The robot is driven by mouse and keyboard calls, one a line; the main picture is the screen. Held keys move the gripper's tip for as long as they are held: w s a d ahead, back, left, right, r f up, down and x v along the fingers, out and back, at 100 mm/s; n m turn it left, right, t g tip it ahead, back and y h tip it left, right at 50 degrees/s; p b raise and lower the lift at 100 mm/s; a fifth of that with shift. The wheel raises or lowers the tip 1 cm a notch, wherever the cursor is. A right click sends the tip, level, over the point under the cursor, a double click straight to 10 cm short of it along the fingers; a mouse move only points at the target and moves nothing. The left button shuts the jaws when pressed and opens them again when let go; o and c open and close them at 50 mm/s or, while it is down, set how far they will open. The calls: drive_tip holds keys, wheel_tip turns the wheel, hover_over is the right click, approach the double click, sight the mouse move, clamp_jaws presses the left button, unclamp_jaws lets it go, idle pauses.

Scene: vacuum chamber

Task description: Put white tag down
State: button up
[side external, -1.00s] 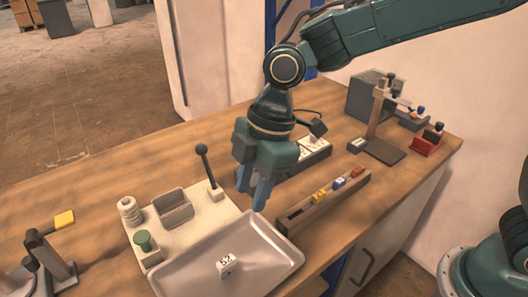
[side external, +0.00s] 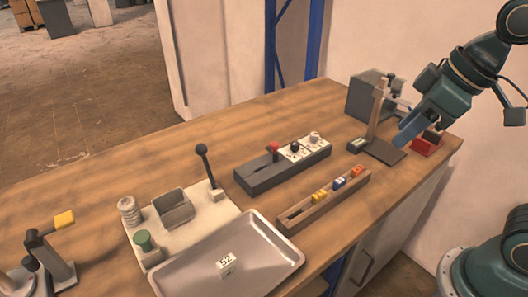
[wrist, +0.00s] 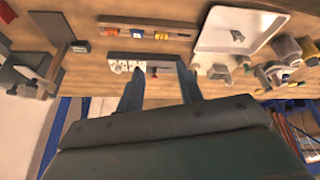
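The white tag (side external: 226,264), marked with dark figures, rests in the grey tray (side external: 185,279) at the front of the bench. In the wrist view the tag (wrist: 237,36) is small, inside the pale tray (wrist: 208,42) at upper right. My gripper (side external: 408,134) is high at the right of the side view, well away from the tray, angled down to the left. In the wrist view my gripper (wrist: 158,80) has its two fingers apart with nothing between them, so it is open and empty.
A wooden rack (side external: 300,215) holds yellow, blue and red tags right of the tray. Behind it is a switch panel (side external: 262,177). A stand (side external: 380,120), a grey box (side external: 366,96) and a red block (side external: 426,145) are near my gripper. A lever (side external: 203,160) rises behind the tray.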

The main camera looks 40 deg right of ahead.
drive_tip(key=s+d+f+m+t+h, duration=0.1)
drive_tip(key=s+d+m, duration=0.3)
drive_tip(key=s, duration=0.1)
drive_tip(key=shift+s, duration=0.25)
drive_tip(key=shift+f, duration=0.1)
idle(1.0)
